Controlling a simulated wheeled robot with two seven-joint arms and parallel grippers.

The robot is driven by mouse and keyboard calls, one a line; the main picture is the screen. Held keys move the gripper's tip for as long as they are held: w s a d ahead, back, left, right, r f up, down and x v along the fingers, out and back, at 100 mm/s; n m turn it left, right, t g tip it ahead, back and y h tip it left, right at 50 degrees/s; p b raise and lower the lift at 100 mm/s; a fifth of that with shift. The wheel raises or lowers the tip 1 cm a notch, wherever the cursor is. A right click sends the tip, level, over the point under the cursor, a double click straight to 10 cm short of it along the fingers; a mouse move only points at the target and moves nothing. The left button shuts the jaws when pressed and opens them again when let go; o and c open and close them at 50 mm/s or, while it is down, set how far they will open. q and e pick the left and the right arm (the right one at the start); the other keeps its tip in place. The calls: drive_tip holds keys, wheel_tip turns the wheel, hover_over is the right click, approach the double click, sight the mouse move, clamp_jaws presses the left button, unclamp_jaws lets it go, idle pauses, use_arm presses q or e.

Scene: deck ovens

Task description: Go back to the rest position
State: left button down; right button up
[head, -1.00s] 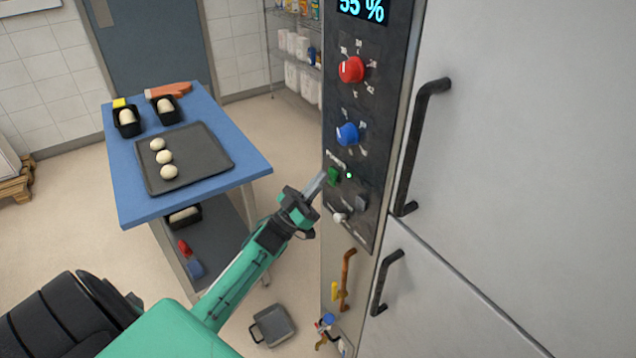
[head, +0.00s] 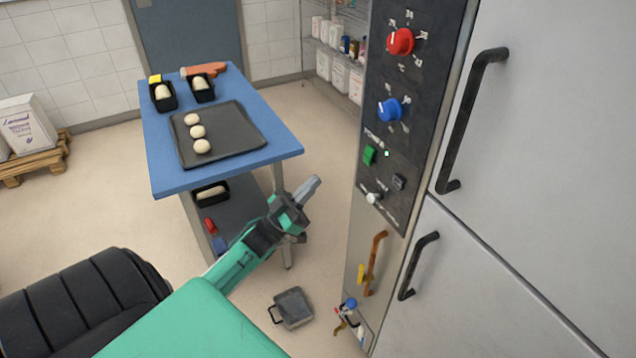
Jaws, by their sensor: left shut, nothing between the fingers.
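My left gripper (head: 309,188) is shut and empty. It is in mid-air, between the blue table and the oven's control panel, apart from both. The dark control panel (head: 378,170) has a red knob (head: 400,41), a blue knob (head: 390,109), a green power switch (head: 369,155) with a small light beside it, and a small white lever (head: 374,198). My right gripper is not in view.
A blue table (head: 170,182) holds a dark tray (head: 240,140) with dough balls and two black tins. A grey pan (head: 293,308) lies on the floor. Oven handles (head: 468,120) stick out at right. A pallet (head: 40,161) with sacks stands at left.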

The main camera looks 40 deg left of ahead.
use_arm(q)
drive_tip(key=shift+s, duration=0.15)
wheel_tip(320, 180, down, 24)
drive_tip(key=w+n+g+y, duration=0.1)
drive_tip(key=n+g+y, duration=0.35)
drive_tip(key=y, duration=0.35)
drive_tip(key=s+d+f+n+g+y, duration=0.1)
drive_tip(key=s+f+g, duration=0.2)
drive_tip(key=f, duration=0.6)
drive_tip(key=s+d+f+g+y, duration=0.1)
drive_tip(key=s+f+g, duration=0.15)
drive_tip(key=f, duration=0.65)
drive_tip(key=s+d+f+m+g, duration=0.1)
drive_tip(key=s+d+f+g, duration=0.3)
drive_tip(key=s+f, duration=0.5)
drive_tip(key=s+d+f+m+g, duration=0.1)
drive_tip(key=s+d+f+g, duration=0.3)
drive_tip(key=s, duration=1.2)
drive_tip(key=s+d+f+m+g, duration=0.1)
drive_tip(key=s+d+f+g, duration=0.3)
drive_tip(key=s+f, duration=0.9)
drive_tip(key=shift+s+d+f+g, duration=0.2)
drive_tip(key=shift+s+f+g, duration=0.1)
drive_tip(key=shift+g, duration=0.3)
